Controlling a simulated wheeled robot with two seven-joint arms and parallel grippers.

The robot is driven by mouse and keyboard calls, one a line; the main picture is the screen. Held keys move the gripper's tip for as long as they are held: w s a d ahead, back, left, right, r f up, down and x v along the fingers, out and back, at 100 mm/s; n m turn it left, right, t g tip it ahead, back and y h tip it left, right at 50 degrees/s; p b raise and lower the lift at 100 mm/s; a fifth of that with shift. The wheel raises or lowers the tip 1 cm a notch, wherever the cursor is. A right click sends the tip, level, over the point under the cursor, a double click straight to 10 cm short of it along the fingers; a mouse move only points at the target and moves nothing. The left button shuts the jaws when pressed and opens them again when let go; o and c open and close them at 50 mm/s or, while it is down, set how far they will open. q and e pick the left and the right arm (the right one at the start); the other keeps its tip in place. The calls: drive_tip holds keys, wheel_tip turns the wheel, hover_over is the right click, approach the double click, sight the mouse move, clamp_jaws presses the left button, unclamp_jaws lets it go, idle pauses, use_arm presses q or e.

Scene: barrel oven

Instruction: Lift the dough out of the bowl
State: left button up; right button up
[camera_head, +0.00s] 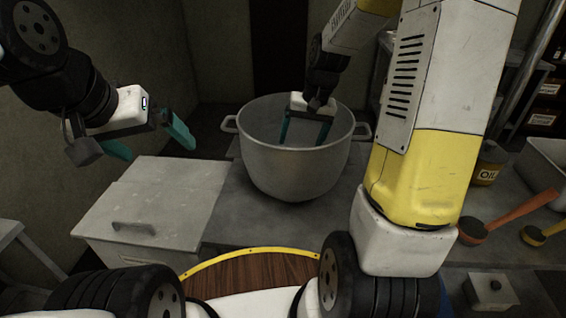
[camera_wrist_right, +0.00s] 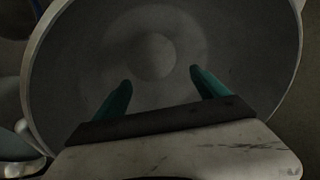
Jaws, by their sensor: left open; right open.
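A large grey metal bowl (camera_head: 294,165) with two side handles stands upright on the dark counter. My right gripper (camera_head: 304,143) reaches down inside it with its teal fingers apart and nothing between them. In the right wrist view a pale round lump, seemingly the dough (camera_wrist_right: 154,56), lies at the bowl's bottom, beyond the open fingertips (camera_wrist_right: 160,78); the gap looks clear. The bowl's wall hides the dough in the head view. My left gripper (camera_head: 155,150) is open and empty, in the air left of the bowl, above a grey lidded box.
The grey lidded box (camera_head: 150,195) stands left of the bowl. A round wooden board with a yellow rim (camera_head: 250,268) is in front. The dark counter (camera_head: 235,215) before the bowl is bare.

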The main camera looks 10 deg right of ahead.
drive_tip(key=shift+m+g+y, duration=0.3)
drive_tip(key=shift+m+g, duration=0.2)
drive_tip(key=shift+g, duration=0.2)
drive_tip(key=w+f, duration=0.1)
drive_tip(key=f, duration=0.2)
drive_tip(key=w+f, duration=0.1)
drive_tip(key=f, duration=0.2)
drive_tip(key=w+f, duration=0.1)
drive_tip(key=f, duration=0.2)
drive_tip(key=shift+w+d+f, duration=0.25)
drive_tip(key=shift+w+d, duration=0.05)
drive_tip(key=x, duration=0.8)
drive_tip(key=shift+w+d+f, duration=0.15)
drive_tip(key=shift+w+d, duration=0.1)
drive_tip(key=shift+w, duration=0.15)
clamp_jaws()
drive_tip(key=shift+w+a+r+v, duration=0.1)
drive_tip(key=shift+a+v, duration=0.25)
drive_tip(key=shift+v, duration=1.3)
drive_tip(key=shift+w+a+r+v, duration=0.1)
drive_tip(key=shift+a+v, duration=0.3)
drive_tip(key=shift+v, duration=1.25)
drive_tip(key=shift+w+a+r+v, duration=0.1)
drive_tip(key=shift+a+v, duration=0.25)
drive_tip(key=shift+v, duration=1.3)
drive_tip(key=shift+a+v, duration=0.2)
drive_tip(key=shift+v, duration=0.75)
drive_tip(key=shift+a+v, duration=0.25)
drive_tip(key=shift+v, duration=0.7)
